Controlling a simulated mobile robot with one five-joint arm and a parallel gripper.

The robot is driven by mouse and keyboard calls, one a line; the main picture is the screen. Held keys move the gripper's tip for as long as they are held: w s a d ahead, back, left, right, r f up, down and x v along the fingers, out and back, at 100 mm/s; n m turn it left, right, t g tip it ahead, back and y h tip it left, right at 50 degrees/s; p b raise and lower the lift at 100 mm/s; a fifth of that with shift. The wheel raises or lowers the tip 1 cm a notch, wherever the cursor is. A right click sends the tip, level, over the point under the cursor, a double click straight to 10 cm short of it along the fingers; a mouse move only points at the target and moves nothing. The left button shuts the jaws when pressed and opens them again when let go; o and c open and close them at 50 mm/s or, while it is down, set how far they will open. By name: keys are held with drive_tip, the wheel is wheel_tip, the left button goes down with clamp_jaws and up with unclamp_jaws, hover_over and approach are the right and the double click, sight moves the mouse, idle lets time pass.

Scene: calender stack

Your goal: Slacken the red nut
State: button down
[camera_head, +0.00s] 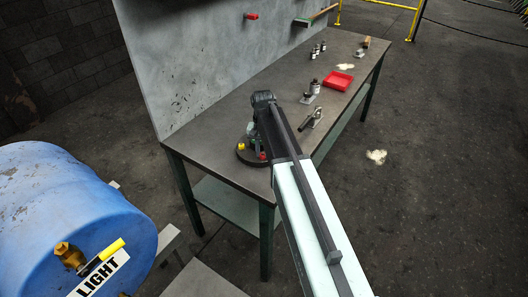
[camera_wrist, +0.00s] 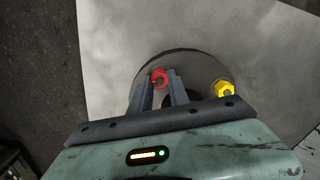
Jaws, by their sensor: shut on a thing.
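The red nut (camera_wrist: 159,77) sits near the rim of a dark round base (camera_wrist: 205,65) in the wrist view, between the tips of my gripper (camera_wrist: 162,82). My gripper is shut on it. A yellow nut (camera_wrist: 225,88) sits on the same base to the right, apart from the fingers. In the head view the round base (camera_head: 245,158) stands on the near end of the workbench. The red nut (camera_head: 262,156) and the yellow nut (camera_head: 241,146) show there beside my arm, which hides part of the base.
The workbench (camera_head: 205,141) has a grey back panel (camera_head: 190,60). A blue barrel (camera_head: 60,210) with a brass tap stands at the left. Floor to the right is clear.

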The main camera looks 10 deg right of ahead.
drive_tip(key=n, duration=0.4)
drive_tip(key=shift+n, duration=0.3)
drive_tip(key=n, duration=0.4)
drive_tip(key=shift+a+n, duration=0.1)
drive_tip(key=shift+n, duration=0.2)
drive_tip(key=n, duration=0.4)
drive_tip(key=shift+s, duration=0.1)
drive_tip(key=shift+n, duration=2)
drive_tip(key=c, duration=1.2)
unclamp_jaws()
drive_tip(key=shift+c, duration=0.2)
drive_tip(key=shift+r, duration=0.1)
